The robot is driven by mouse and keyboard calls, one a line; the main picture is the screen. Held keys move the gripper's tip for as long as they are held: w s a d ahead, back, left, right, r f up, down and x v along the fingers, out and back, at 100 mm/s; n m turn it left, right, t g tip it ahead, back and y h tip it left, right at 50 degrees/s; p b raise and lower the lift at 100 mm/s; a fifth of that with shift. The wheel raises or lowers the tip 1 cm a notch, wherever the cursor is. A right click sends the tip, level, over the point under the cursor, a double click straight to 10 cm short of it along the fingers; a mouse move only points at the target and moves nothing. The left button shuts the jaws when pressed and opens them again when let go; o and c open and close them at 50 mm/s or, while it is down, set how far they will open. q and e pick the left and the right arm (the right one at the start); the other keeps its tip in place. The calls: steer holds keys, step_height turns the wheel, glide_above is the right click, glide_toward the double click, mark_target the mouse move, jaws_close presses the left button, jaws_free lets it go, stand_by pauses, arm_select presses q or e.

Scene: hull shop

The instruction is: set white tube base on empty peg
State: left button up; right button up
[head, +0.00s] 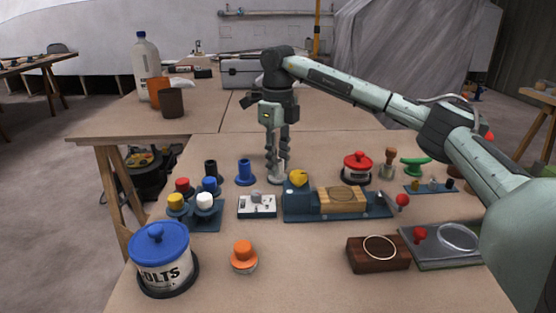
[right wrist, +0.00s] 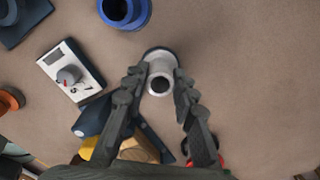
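The white tube base (head: 277,177) stands upright on the table behind the blue fixture. A blue stand (head: 207,222) at the left holds pieces with red, blue, yellow and white tops. I cannot make out a bare peg on it. My left gripper is not in view.
A blue tube (head: 245,173) and a black tube (head: 211,169) stand left of my gripper. A white dial box (head: 257,207) and the blue fixture with a wooden block (head: 343,199) are in front. A blue-lidded tub (head: 161,258) and an orange knob (head: 244,255) stand nearer.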

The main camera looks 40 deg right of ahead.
steer(key=shift+o, duration=0.4)
step_height(320, 180, up, 3)
steer(key=shift+f+p, duration=0.1)
steer(key=shift+p, duration=1.1)
steer(key=shift+r, duration=4.15)
